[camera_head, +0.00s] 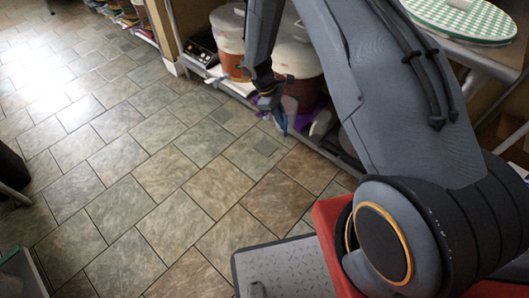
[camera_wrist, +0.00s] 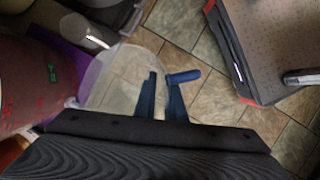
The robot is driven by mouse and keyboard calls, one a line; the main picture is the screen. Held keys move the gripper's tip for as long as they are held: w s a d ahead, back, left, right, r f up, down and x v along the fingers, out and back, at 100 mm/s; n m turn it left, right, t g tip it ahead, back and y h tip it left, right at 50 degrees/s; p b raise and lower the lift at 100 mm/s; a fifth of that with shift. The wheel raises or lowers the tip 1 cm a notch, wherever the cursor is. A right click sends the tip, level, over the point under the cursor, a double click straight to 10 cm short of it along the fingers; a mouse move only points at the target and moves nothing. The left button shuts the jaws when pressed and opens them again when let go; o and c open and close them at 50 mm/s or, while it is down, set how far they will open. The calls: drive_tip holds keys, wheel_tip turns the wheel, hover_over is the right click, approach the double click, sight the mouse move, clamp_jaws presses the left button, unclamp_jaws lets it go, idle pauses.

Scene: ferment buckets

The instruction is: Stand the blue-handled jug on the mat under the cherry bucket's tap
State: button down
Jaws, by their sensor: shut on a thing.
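My gripper (camera_head: 272,100) is shut on the blue handle (camera_wrist: 183,76) of a clear jug (camera_wrist: 120,82). The jug's body shows faintly in the head view (camera_head: 291,104), in front of the shelf. A bucket with red contents (camera_wrist: 28,85) and a small green label stands close to the jug on the left in the wrist view; I cannot read which fruit it names. A purple mat (camera_wrist: 66,53) shows beside that bucket, partly behind the jug. I cannot tell whether the jug touches the mat. The tap is not clearly visible.
Another white-topped bucket (camera_head: 229,42) stands to the left on the low shelf. A pale object (camera_head: 321,122) lies to the right of the jug.

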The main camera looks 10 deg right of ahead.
drive_tip(key=w+a+f+n+t+b, duration=0.1)
drive_tip(key=w+a+f+n+b, duration=0.2)
drive_tip(key=f+b, duration=0.6)
drive_tip(key=w+a+f+n+t+b, duration=0.2)
drive_tip(key=f+n+b, duration=0.4)
drive_tip(key=f, duration=1.2)
drive_tip(key=w+a+f+n+t+b, duration=0.1)
drive_tip(key=w+a+f+n+b, duration=0.3)
drive_tip(key=f+b, duration=1)
drive_tip(key=shift+w+a+f+n+t+y, duration=0.15)
drive_tip(key=shift+w+a+t+y, duration=0.1)
drive_tip(key=shift+a, duration=0.35)
drive_tip(key=shift+w+a+f+n+t+y, duration=0.15)
drive_tip(key=shift+w+a, duration=0.1)
drive_tip(key=shift+a, duration=0.35)
drive_tip(key=shift+w, duration=0.1)
drive_tip(key=w+d+b, duration=0.6)
drive_tip(key=w+d, duration=0.4)
drive_tip(key=w+d+b, duration=0.1)
drive_tip(key=w+d+f+b, duration=0.1)
drive_tip(key=b, duration=0.1)
drive_tip(key=shift+w+d+f, duration=0.2)
drive_tip(key=shift+w+d, duration=0.05)
drive_tip(key=shift+d, duration=0.1)
drive_tip(key=shift+f, duration=0.1)
